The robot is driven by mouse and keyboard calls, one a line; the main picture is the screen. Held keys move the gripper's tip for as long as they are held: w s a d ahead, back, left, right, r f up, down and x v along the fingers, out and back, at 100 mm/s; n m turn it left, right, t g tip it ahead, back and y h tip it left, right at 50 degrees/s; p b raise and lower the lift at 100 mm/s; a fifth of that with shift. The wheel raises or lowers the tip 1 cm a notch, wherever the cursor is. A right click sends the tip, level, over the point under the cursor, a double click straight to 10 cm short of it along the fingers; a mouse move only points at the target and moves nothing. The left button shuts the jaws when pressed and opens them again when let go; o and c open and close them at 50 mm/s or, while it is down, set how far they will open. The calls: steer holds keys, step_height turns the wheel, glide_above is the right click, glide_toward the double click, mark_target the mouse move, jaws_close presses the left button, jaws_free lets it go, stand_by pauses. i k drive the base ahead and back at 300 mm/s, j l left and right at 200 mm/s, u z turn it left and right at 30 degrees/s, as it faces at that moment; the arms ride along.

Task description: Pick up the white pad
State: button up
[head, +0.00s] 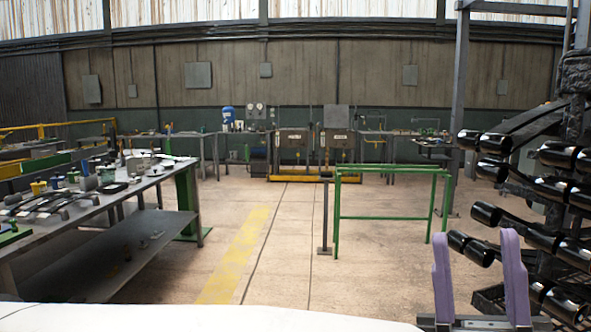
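My gripper (476,250) shows at the lower right of the head view. I cannot pick out a white pad with certainty. Several small parts lie on the grey workbench (135,188) at the left, too small to tell apart. My gripper is far to the right of this bench, apart from it.
A green rail frame (390,218) stands on the floor at centre right. A rack with black rollers (485,213) fills the right edge, close behind my gripper. Benches and machines line the back wall. The middle floor (280,235), with a yellow stripe, is clear.

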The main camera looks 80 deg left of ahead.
mark_target(134, 181)
steer(key=u, duration=4.55)
